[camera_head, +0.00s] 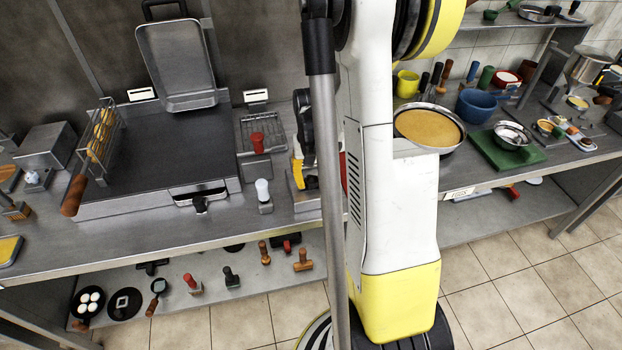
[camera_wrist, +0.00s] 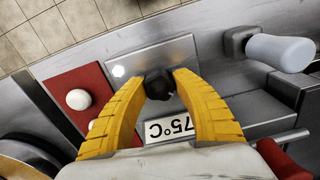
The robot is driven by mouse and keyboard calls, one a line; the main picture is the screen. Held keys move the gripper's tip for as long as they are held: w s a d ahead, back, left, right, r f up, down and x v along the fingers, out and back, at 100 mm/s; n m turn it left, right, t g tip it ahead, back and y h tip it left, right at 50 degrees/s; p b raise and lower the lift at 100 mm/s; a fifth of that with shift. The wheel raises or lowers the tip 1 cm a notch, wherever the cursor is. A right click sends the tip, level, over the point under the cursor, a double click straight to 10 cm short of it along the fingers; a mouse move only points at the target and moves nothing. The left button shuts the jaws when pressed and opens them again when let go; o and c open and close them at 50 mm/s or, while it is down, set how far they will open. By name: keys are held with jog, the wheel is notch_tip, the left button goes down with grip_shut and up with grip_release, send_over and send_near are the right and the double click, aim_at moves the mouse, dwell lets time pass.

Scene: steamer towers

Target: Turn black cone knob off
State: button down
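The black cone knob (camera_wrist: 158,84) is on a grey metal panel in the wrist view. The two yellow fingers of my gripper (camera_wrist: 160,76) stand on either side of it, with their tips very close to its sides. I cannot tell whether they press on it. A small white lit spot (camera_wrist: 118,71) and an upside-down label reading 75°C (camera_wrist: 170,130) are on the panel by the knob. In the head view only a yellow part of my gripper (camera_head: 297,168) shows beside my arm, and the knob is hidden there.
A white-handled tool (camera_wrist: 278,50) is right of my gripper, also in the head view (camera_head: 263,190). A red block with a white ball (camera_wrist: 78,99) is on the left. A griddle (camera_head: 150,150) fills the left counter. A pan of yellow batter (camera_head: 430,127) is right of my arm.

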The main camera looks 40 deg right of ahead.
jog(key=n+b, duration=0.1)
jog(key=n, duration=0.2)
jog(key=shift+f+n, duration=0.1)
jog(key=shift+n, duration=0.2)
jog(key=n, duration=0.3)
jog(key=shift+n+b, duration=0.3)
jog(key=shift+n, duration=0.8)
jog(key=n+b, duration=0.1)
jog(key=n, duration=0.7)
jog(key=shift+n, duration=0.4)
